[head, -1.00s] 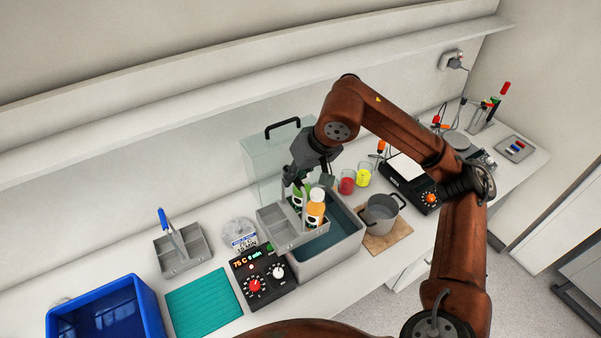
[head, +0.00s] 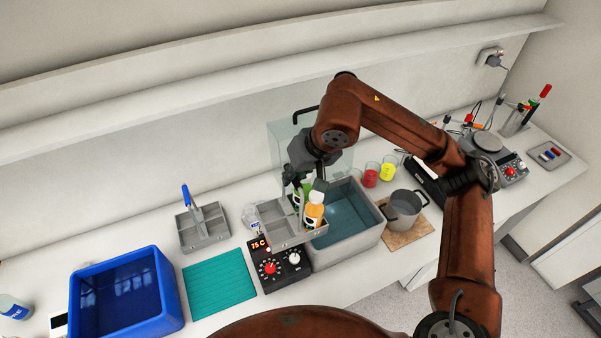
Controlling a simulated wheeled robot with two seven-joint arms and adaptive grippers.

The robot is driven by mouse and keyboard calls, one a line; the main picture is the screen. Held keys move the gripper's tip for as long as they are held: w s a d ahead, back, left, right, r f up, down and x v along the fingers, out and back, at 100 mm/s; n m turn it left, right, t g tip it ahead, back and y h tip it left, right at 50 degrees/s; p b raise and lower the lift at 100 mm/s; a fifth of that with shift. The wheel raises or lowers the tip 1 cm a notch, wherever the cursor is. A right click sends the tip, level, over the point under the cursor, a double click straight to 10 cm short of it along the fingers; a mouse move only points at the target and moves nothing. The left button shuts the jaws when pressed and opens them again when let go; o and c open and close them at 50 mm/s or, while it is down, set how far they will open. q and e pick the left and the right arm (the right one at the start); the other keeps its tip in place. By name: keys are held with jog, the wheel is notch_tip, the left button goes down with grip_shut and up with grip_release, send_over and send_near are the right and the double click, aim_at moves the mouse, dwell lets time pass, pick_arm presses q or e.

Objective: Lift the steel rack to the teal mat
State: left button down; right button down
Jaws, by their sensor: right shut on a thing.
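The steel rack (head: 272,235) is a grey divided carrier with a green-labelled bottle (head: 297,197) and an orange bottle (head: 314,212) in it. My right gripper (head: 307,190) is shut on the rack at its upper part, just behind the bottles; the fingers and grip spot are partly hidden. The rack hangs over the left end of the grey water bath (head: 360,238) and the back of its control box. The teal mat (head: 218,285) lies flat and bare on the bench, to the left of and nearer than the rack. My left gripper is out of view.
The black control box (head: 281,271) stands between mat and bath. A grey rack with a blue handle (head: 203,231) stands behind the mat, a blue tub (head: 126,292) to its left. A pot (head: 404,209) stands right of the bath, a clear lid (head: 283,150) behind it.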

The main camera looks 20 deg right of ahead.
jog(key=shift+a, duration=0.65)
jog(key=s+a+b, duration=0.1)
jog(key=s+a, duration=0.1)
jog(key=a, duration=1.1)
jog(key=shift+s, duration=0.15)
dwell(0.5)
jog(key=shift+d, duration=0.1)
